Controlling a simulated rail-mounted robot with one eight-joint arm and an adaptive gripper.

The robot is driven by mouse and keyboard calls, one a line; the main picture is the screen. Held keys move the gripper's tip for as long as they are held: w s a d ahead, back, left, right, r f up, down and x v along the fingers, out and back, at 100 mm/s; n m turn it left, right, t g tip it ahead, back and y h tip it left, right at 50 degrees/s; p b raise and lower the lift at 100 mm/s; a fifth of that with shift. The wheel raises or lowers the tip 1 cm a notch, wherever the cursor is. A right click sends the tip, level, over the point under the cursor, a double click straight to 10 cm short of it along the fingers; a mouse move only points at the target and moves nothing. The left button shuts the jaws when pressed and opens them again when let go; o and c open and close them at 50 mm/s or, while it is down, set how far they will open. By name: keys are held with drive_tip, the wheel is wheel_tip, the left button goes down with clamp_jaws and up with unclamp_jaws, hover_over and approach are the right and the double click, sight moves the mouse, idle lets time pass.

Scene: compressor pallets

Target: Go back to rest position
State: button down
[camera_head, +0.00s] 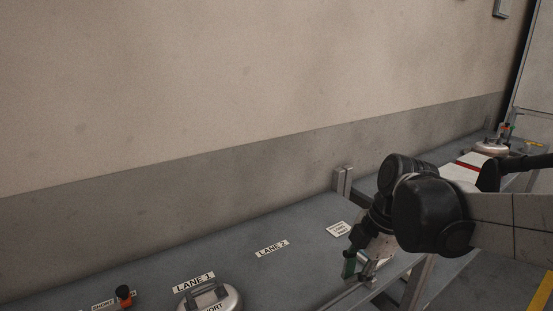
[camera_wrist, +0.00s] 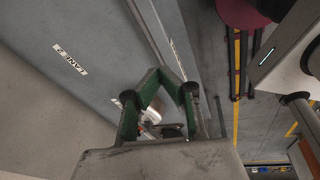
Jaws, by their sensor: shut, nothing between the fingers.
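My gripper (camera_head: 354,268) is shut and empty. In the head view it points down near the front edge of the grey table (camera_head: 300,222), at the right end of its near section. My arm reaches in from the right. In the wrist view, the green fingers of my gripper (camera_wrist: 160,93) show above the table edge. A small shiny part shows behind them, and I cannot tell what it is. A silver compressor (camera_head: 226,300) sits by the LANE 1 label (camera_head: 193,282) at the bottom, apart from my gripper.
The LANE 2 label (camera_head: 272,248) lies on bare table, also in the wrist view (camera_wrist: 70,60). Another label (camera_head: 338,229) lies by my gripper. A black, orange-banded part (camera_head: 124,296) stands at lower left. Another compressor (camera_head: 490,147) sits far right. A metal post (camera_head: 343,182) rises behind.

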drive_tip(key=s+d+r+m+t+h, duration=0.2)
drive_tip(key=s+m+t, duration=0.4)
drive_tip(key=m, duration=1.5)
drive_tip(key=shift+s+d+h, duration=0.4)
drive_tip(key=shift+s+d, duration=0.05)
drive_tip(key=shift+s, duration=0.7)
